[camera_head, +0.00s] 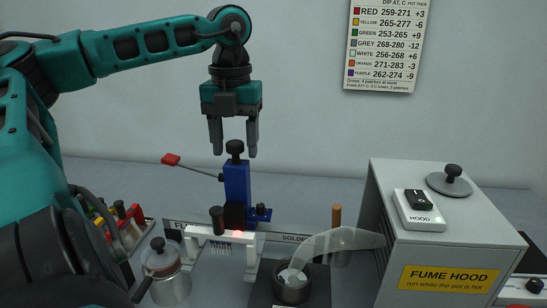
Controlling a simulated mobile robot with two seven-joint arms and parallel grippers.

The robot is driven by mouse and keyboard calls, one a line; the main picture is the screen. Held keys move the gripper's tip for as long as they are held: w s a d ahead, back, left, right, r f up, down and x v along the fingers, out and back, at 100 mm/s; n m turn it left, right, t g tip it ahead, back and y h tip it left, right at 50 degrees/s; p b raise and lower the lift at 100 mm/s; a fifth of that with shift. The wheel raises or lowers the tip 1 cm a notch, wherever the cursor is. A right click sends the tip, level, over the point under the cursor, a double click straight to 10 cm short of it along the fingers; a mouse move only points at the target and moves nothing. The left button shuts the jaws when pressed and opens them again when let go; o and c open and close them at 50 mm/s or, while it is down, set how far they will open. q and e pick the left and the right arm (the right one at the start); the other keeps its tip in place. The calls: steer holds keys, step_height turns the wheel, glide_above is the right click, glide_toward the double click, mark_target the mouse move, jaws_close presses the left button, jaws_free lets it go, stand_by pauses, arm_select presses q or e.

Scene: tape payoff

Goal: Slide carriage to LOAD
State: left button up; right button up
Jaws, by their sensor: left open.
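A blue upright carriage (237,184) with a black round knob (235,147) on top stands on a labelled rail (290,238) in the middle. A thin lever with a red tip (171,160) sticks out from it to the left. My left gripper (234,152) points down, open and empty, with its two fingers apart on either side of the knob in the picture. I cannot tell whether they touch it. My right gripper is not in view.
A dark pot (292,291) stands under a pale curved duct (338,240). The fume hood (460,244) fills the right.

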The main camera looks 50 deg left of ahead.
arm_select(q)
steer(key=shift+r+p, duration=2.25)
steer(key=shift+r, duration=0.7)
steer(key=shift+d+f, duration=0.1)
